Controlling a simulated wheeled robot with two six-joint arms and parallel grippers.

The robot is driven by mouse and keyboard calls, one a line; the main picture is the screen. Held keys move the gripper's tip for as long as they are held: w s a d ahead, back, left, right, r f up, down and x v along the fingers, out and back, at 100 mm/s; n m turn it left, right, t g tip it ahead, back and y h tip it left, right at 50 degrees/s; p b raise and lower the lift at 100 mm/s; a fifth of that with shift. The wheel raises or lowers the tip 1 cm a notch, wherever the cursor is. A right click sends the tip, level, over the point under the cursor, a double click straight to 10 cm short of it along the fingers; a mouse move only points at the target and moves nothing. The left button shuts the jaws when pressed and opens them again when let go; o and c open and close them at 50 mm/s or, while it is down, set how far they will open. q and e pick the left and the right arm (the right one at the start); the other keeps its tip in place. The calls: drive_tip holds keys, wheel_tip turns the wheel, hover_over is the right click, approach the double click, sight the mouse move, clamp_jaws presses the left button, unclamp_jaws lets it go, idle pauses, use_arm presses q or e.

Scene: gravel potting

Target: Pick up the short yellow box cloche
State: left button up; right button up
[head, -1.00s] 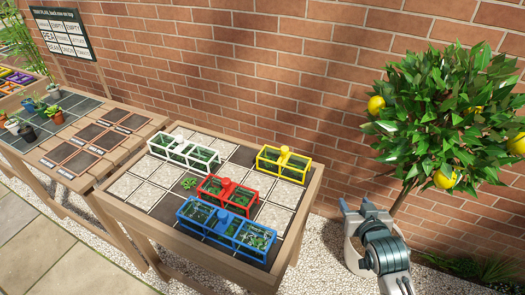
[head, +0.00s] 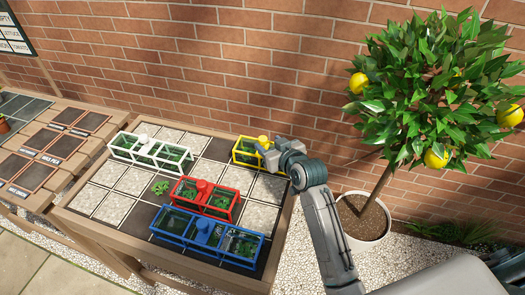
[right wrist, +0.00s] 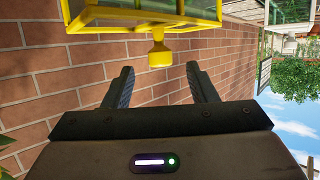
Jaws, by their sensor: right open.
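The short yellow box cloche (head: 243,152) stands at the back right of the tiled table. It has a yellow frame, clear panes and a round yellow knob on top. My right gripper (head: 267,150) is at the cloche's right end, partly hiding it. In the right wrist view the cloche (right wrist: 140,18) hangs upside down at the top, its knob (right wrist: 159,54) pointing toward the gap between the two open fingers (right wrist: 160,85). The knob lies a little beyond the fingertips, and nothing is held. My left gripper is not in view.
A white cloche (head: 150,151) stands at the back left, a red one (head: 205,198) in the middle and a blue one (head: 207,236) at the front. A small green plant (head: 160,187) sits on the tiles. A potted lemon tree (head: 360,222) stands right of the table, by the brick wall.

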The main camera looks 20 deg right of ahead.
sight(264, 140)
drive_tip(key=x, duration=0.3)
drive_tip(key=shift+w+a, duration=0.1)
drive_tip(key=shift+w, duration=0.15)
drive_tip(key=c, duration=1)
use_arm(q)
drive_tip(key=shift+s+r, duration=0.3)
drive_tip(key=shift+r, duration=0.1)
use_arm(e)
clamp_jaws()
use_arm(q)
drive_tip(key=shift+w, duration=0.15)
